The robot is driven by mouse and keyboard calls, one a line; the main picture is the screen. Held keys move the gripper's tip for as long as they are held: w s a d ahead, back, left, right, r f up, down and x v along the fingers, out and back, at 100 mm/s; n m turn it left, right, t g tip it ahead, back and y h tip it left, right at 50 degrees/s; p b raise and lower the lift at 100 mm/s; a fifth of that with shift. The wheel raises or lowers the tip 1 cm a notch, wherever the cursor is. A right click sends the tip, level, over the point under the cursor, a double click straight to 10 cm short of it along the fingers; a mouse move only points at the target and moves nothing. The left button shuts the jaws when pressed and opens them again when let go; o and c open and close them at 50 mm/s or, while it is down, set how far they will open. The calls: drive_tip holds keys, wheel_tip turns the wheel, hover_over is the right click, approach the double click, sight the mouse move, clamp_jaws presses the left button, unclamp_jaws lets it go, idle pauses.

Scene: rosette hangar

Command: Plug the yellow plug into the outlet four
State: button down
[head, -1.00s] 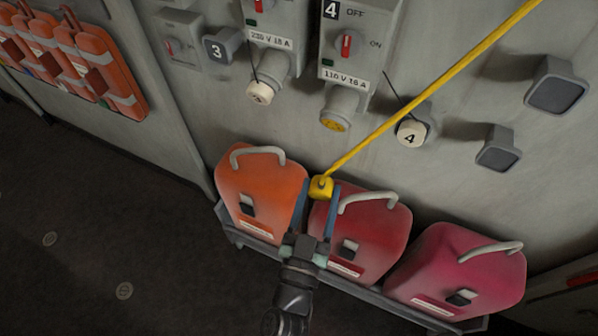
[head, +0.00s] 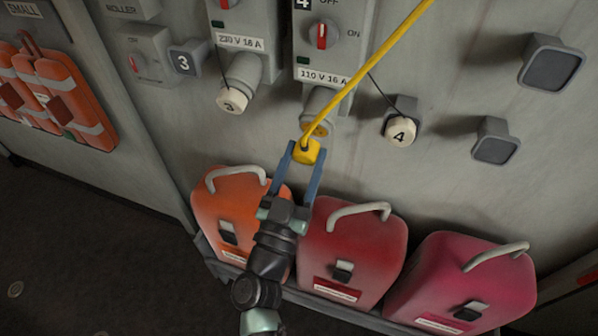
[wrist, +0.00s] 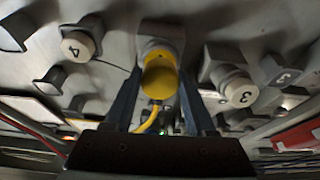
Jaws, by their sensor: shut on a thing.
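The yellow plug (head: 309,151) is held between the two blue fingers of my gripper (head: 306,153), which is shut on it. Its yellow cable runs up to the right across the head view. Outlet four (head: 318,101) is the grey round socket under the box marked 4 and 110 V 16 A. Its yellow face shows partly, just above the plug. In the wrist view the plug (wrist: 159,77) lies in front of the grey outlet (wrist: 162,32) and covers most of its opening. I cannot tell whether they touch.
A cream cap marked 4 (head: 400,132) hangs right of the outlet. The neighbouring outlet three (head: 245,69) has its cap marked 3 (head: 232,100). Orange (head: 235,205), red (head: 352,250) and magenta (head: 465,280) cases stand in a rack below.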

drive_tip(key=shift+w+d+r, duration=0.2)
drive_tip(key=shift+w+r, duration=0.05)
drive_tip(key=shift+w, duration=0.4)
drive_tip(key=shift+r+p, duration=0.1)
drive_tip(key=shift+p, duration=0.65)
idle(0.7)
drive_tip(key=shift+w+d+r, duration=0.1)
drive_tip(key=shift+w+d, duration=0.05)
drive_tip(key=shift+w, duration=0.3)
drive_tip(key=shift+c, duration=0.7)
unclamp_jaws()
